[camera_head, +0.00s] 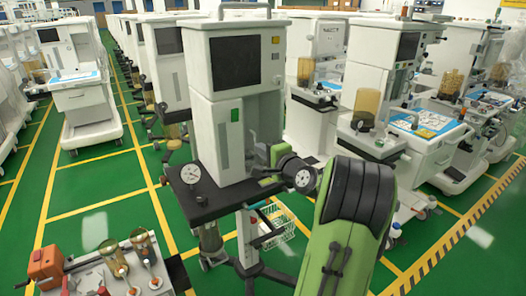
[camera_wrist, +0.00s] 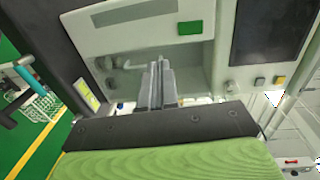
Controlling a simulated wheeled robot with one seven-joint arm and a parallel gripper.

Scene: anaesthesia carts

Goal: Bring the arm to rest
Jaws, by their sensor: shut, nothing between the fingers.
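My gripper (camera_wrist: 156,84) shows in the wrist view with its two grey fingers together and nothing between them. The fingers point at the recessed front of a white anaesthesia cart (camera_wrist: 130,22), below its green label (camera_wrist: 190,28). I cannot tell whether they touch it. In the head view my green and black arm (camera_head: 345,220) reaches from the lower right toward the same cart (camera_head: 235,105). The gripper end is small there and partly hidden by the arm, close to the cart's front above its dark shelf.
The cart's dark shelf (camera_head: 218,203) carries a round gauge (camera_head: 191,174). A wire basket (camera_head: 276,226) hangs below. A tray with amber jars (camera_head: 142,250) stands at lower left. More carts (camera_head: 78,75) line both sides. Green floor is open at left.

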